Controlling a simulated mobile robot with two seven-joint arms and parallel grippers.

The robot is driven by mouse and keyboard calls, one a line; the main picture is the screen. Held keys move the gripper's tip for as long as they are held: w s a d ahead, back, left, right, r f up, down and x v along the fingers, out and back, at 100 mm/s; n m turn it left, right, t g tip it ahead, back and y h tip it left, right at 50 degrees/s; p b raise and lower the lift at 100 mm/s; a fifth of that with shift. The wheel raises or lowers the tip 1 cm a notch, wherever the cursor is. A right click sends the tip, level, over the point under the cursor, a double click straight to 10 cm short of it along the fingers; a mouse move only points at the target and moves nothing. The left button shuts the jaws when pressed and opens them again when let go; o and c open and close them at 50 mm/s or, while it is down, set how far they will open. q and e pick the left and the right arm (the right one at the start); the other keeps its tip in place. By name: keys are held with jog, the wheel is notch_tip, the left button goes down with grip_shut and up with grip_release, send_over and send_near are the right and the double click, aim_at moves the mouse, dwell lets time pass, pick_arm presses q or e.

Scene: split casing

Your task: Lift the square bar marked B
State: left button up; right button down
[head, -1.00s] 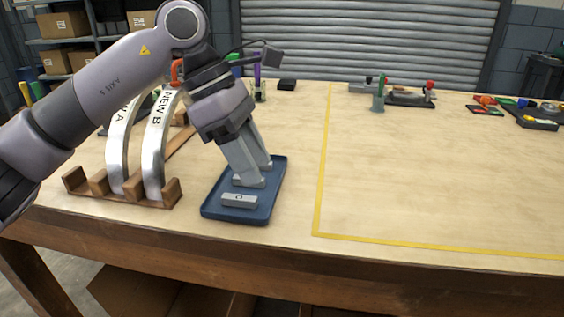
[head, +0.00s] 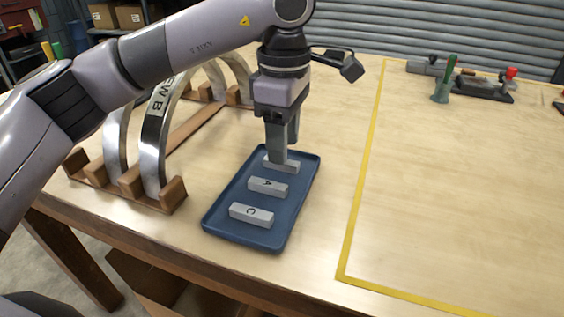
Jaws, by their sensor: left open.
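A blue tray (head: 228,238) on the wooden table holds 3 grey square bars. The nearest bar (head: 251,215) is marked C and the middle bar (head: 267,187) is marked A. The farthest bar (head: 291,168) is partly covered by my left gripper's fingers, and no letter can be read on it. My left gripper (head: 280,157) points down at this farthest bar, with its fingers open. I cannot tell whether they touch it. My right gripper is out of view.
A wooden rack (head: 172,196) with curved metal pieces, one marked NEW B (head: 158,105), stands left of the tray. A green-handled tool (head: 446,80) stands at the back.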

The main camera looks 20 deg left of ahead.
pick_arm(q)
notch_tip(320, 180, down, 3)
jog(key=shift+f, duration=0.1)
grip_shut()
jog(key=shift+r, duration=0.2)
notch_tip(320, 180, up, 20)
jog(key=p, duration=0.4)
jog(key=shift+f+p, duration=0.1)
jog(key=shift+p, duration=0.3)
